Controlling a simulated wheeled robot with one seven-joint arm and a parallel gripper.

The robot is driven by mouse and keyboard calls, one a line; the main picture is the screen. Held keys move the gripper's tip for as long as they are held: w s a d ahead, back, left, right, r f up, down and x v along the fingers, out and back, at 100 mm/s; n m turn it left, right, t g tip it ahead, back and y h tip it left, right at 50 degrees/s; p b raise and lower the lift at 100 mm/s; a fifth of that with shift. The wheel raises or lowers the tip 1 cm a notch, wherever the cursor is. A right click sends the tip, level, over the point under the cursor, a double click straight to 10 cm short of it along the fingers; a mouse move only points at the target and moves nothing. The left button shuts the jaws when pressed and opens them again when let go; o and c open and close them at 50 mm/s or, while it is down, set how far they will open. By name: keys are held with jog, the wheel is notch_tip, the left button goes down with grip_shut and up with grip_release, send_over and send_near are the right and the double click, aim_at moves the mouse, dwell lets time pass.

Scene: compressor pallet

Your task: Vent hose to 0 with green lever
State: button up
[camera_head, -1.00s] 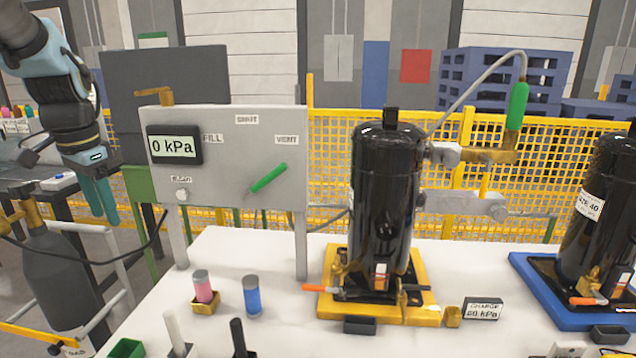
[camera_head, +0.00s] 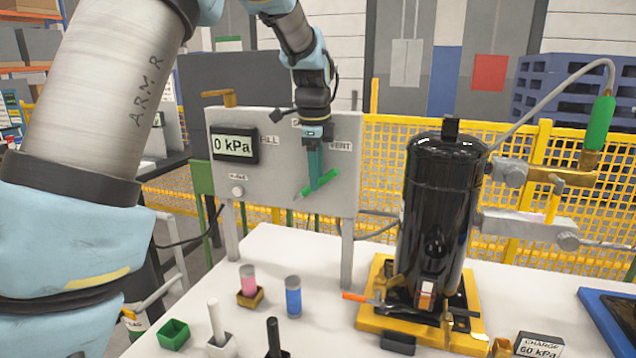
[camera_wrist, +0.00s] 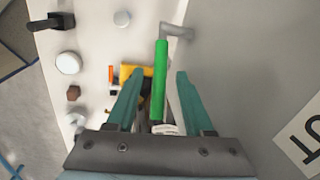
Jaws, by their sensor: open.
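The green lever (camera_head: 323,182) is on the front of the grey panel (camera_head: 270,190), tilted up to the right toward the VENT label (camera_head: 340,146). The panel display (camera_head: 236,147) reads 0 kPa. My gripper (camera_head: 316,180) points down in front of the panel at the lever and hides part of it. In the wrist view the green lever (camera_wrist: 161,75) lies between the two teal fingers of my open gripper (camera_wrist: 155,90), with gaps on both sides. The hose (camera_head: 545,100) runs to a green-handled fitting (camera_head: 599,122) at the right.
A black compressor (camera_head: 440,215) stands on a yellow base (camera_head: 375,312) right of the panel. Pink (camera_head: 248,278) and blue (camera_head: 293,297) cylinders stand on the white table (camera_head: 310,250), with a green box (camera_head: 173,334) at front left. A yellow mesh fence (camera_head: 385,150) is behind.

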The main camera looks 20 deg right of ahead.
jog(key=shift+w+f, duration=0.15)
jog(key=shift+f, duration=0.7)
jog(key=shift+w+f, duration=0.1)
jog(key=shift+f, duration=0.7)
grip_shut()
